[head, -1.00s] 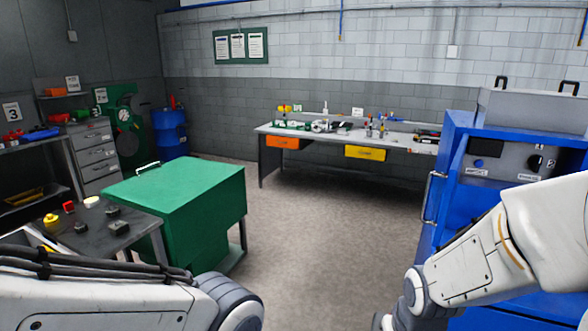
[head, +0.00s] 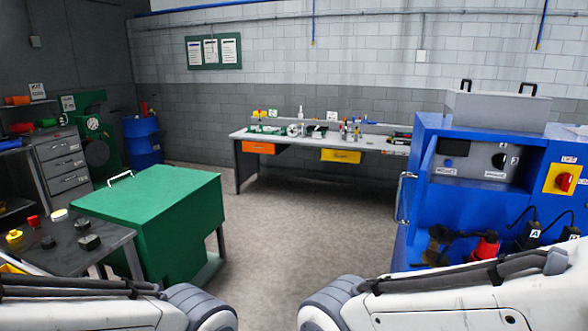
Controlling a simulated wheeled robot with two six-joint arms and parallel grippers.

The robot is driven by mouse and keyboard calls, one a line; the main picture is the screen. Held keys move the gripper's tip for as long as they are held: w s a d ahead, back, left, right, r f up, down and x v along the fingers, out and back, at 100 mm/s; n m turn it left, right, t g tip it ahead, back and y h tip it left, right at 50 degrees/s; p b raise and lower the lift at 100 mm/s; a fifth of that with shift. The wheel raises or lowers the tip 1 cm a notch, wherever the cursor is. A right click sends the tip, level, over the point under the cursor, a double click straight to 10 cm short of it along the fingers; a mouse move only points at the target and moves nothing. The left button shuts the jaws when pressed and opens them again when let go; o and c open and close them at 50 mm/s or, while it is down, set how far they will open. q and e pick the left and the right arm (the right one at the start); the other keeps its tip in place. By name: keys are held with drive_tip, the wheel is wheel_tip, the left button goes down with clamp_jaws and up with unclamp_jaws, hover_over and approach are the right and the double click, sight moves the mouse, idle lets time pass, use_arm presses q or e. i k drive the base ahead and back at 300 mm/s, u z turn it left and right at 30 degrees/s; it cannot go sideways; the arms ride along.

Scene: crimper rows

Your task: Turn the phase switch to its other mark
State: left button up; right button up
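A blue cabinet (head: 430,210) stands at the right in the head view. Its recessed grey panel (head: 470,173) carries a dark display (head: 456,147) and a small black rotary knob (head: 498,160) with marks around it, too small to read. This knob looks like the phase switch, but I cannot read its label or tell which mark it points at. A red rotary handle on a yellow plate (head: 564,180) sits to the right of the panel. My two arms show along the bottom edge, but both grippers are out of view.
Black plugs (head: 529,236) and a red plug (head: 486,246) sit on the cabinet's lower ledge. A green chest (head: 165,215) and a dark table (head: 72,258) with buttons stand at left. A workbench (head: 305,141) is at the back. The floor (head: 290,230) between is clear.

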sight(501, 159)
drive_tip(key=u, duration=1.05)
drive_tip(key=i, duration=1.55)
drive_tip(key=z, duration=2.85)
